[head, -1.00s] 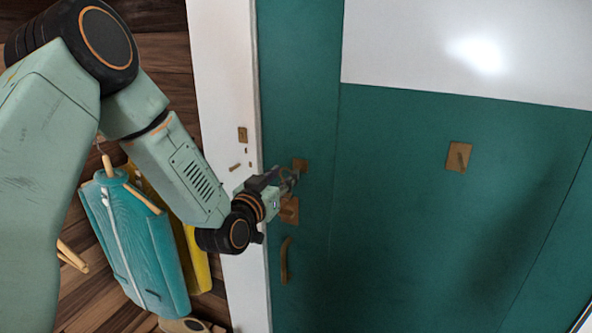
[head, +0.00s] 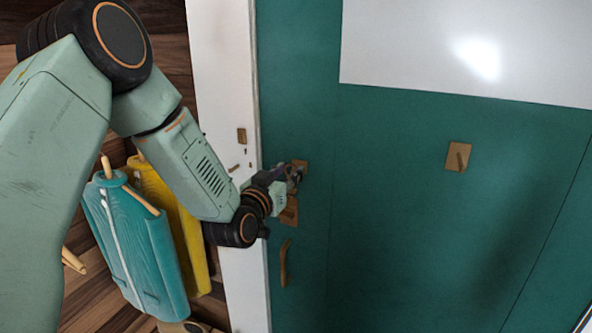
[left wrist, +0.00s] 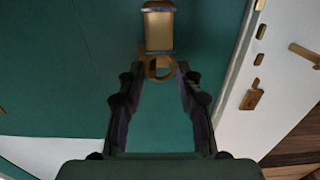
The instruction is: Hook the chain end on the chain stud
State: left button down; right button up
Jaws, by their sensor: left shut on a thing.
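My left gripper (head: 297,177) is at the teal door's left edge, by a brass plate (head: 303,165). A brass block (left wrist: 158,28) on the door is just beyond the ring. My right gripper is not in view.
A brass plate (head: 289,213) and a pull handle (head: 284,264) are on the door below the gripper. Another brass plate (head: 458,156) is further right. Teal (head: 135,240) and yellow (head: 190,245) coats hang left of the white frame (head: 225,60).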

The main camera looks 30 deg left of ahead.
pick_arm(q)
jog(key=shift+w+d+r, duration=0.1)
jog(key=shift+d, duration=0.2)
jog(key=shift+w+f+b, duration=0.35)
jog(key=shift+w+b, duration=0.1)
jog(key=shift+s+r, duration=0.1)
dwell(0.3)
jog(key=shift+a, duration=0.1)
